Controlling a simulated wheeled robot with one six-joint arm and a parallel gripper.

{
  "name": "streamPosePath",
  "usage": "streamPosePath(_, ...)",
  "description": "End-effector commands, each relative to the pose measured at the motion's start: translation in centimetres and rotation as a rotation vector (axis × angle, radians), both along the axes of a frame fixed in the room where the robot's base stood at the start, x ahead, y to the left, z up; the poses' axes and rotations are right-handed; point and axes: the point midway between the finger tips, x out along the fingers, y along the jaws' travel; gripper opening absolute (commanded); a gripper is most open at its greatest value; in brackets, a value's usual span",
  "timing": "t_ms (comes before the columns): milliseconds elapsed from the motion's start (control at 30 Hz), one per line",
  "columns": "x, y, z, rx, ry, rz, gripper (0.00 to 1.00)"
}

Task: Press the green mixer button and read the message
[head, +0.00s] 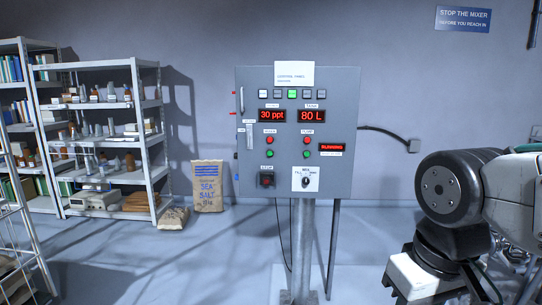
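A grey control panel (345,100) stands on a post in the middle of the head view. It has two columns of buttons, each with a red one above a green one. The left column's small label seems to read MIXER, and its green button (270,154) sits below its red button (270,140). The right column, seemingly labelled PUMP, has another green button (306,154). Red displays read 30 ppt (272,116), 80 L (311,115) and RUNNING (331,147). My arm shows at the right, apart from the panel; my gripper is out of view.
A dark square switch (267,181) and a white-plated knob (306,179) sit low on the panel. A sea salt sack (208,186) leans on the wall. Shelves (105,131) stand at left. A blue sign (463,18) says to stop the mixer before reaching in. Floor before the panel looks clear.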

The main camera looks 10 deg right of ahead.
Motion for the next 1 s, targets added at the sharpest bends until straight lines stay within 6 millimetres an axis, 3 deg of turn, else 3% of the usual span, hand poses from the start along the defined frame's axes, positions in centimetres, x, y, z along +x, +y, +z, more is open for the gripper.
streamPosePath(400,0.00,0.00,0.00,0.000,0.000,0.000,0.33)
streamPosePath(500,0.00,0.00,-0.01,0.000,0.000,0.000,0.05)
streamPosePath(533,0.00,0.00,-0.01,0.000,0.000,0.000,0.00)
streamPosePath(1000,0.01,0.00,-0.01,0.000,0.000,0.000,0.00)
